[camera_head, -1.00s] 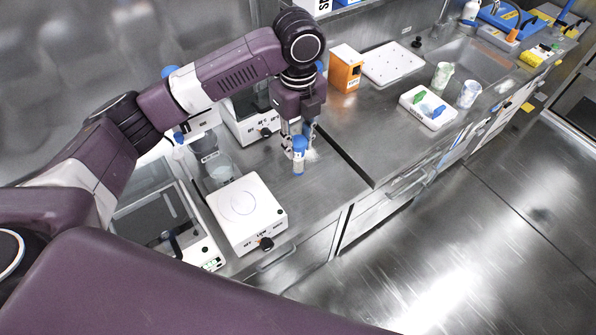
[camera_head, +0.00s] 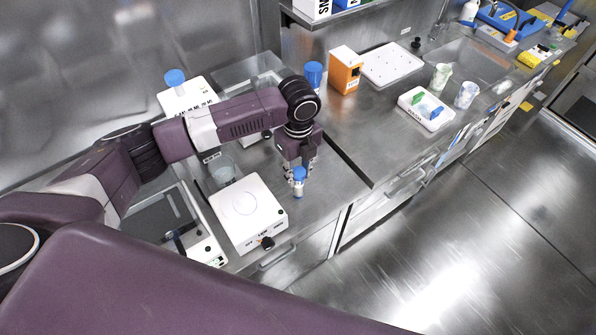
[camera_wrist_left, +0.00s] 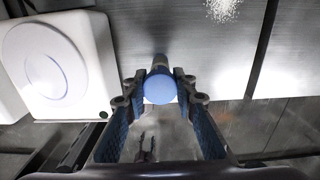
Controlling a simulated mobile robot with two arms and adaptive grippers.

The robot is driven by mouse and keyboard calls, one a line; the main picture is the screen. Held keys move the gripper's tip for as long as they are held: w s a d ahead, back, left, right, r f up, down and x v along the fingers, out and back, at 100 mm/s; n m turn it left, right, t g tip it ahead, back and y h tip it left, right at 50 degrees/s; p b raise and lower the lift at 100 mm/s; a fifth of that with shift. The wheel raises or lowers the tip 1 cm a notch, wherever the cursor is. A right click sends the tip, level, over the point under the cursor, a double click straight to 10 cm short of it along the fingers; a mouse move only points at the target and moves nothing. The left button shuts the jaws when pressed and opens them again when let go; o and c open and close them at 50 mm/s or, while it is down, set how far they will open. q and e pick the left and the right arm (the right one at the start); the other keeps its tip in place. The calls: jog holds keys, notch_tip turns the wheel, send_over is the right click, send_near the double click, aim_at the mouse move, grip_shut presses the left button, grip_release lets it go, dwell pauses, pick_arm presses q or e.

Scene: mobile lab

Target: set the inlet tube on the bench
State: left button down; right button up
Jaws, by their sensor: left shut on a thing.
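The inlet tube (camera_head: 298,189) is a small tube with a blue cap, held about upright over the steel bench (camera_head: 338,190), to the right of the white hotplate. My left gripper (camera_head: 299,174) points down and is shut on the tube near its cap. In the left wrist view the round blue cap (camera_wrist_left: 160,87) shows between the two fingertips (camera_wrist_left: 160,84). I cannot tell whether the tube's bottom touches the bench. My right gripper is not in view.
A white hotplate (camera_head: 248,213) stands just left of the tube, with a glass beaker (camera_head: 222,172) behind it. A balance (camera_head: 190,230) is farther left. Bare bench lies around the tube; white powder (camera_wrist_left: 222,9) lies nearby.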

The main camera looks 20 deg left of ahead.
pick_arm(q)
jog(key=shift+f, duration=0.1)
jog(key=c, duration=1.6)
grip_release()
notch_tip(320, 180, up, 11)
jog(key=b, duration=0.3)
jog(key=shift+r, duration=0.65)
